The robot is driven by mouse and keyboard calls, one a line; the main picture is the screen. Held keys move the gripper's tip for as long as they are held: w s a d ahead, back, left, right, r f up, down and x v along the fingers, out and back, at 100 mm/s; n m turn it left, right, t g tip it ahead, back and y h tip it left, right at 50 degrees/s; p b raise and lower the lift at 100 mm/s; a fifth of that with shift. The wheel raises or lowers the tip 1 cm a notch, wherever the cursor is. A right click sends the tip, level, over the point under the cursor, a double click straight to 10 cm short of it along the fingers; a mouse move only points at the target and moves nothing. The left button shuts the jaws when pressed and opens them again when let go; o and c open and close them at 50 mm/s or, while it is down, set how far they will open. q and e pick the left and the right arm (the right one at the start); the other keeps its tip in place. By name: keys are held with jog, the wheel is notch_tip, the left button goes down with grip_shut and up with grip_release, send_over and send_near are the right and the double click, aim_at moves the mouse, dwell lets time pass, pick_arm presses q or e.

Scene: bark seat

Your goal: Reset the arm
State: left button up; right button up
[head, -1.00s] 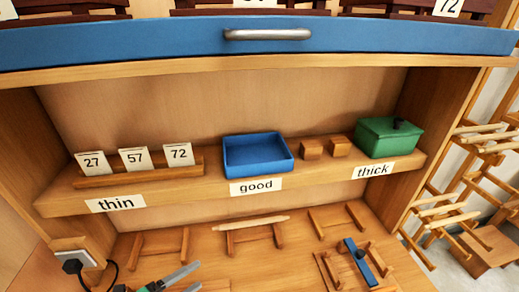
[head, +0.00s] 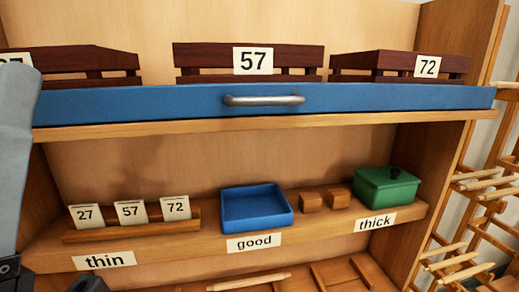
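Part of my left arm (head: 18,160) stands at the left edge of the head view, in front of the shelf unit. Its gripper's fingertips do not show clearly, so I cannot tell its state. My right arm and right gripper are not in view. No object is seen in a gripper.
A blue drawer front (head: 200,101) with a metal handle (head: 263,100) spans the unit, below dark crates (head: 195,57). Wooden racks (head: 470,205) stand at right.

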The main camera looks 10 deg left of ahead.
pick_arm(q)
jog(key=w+d+f+m+g+h, duration=0.2)
jog(key=w+f+m+h, duration=0.15)
jog(key=h, duration=0.25)
notch_tip(320, 180, up, 26)
jog(key=p, duration=2.6)
notch_tip(320, 180, down, 42)
jog(key=b, duration=4.1)
jog(key=shift+w+r+m+g+y+b, duration=0.25)
jog(key=shift+w+m+g+y+b, duration=0.1)
jog(key=shift+m+y, duration=0.1)
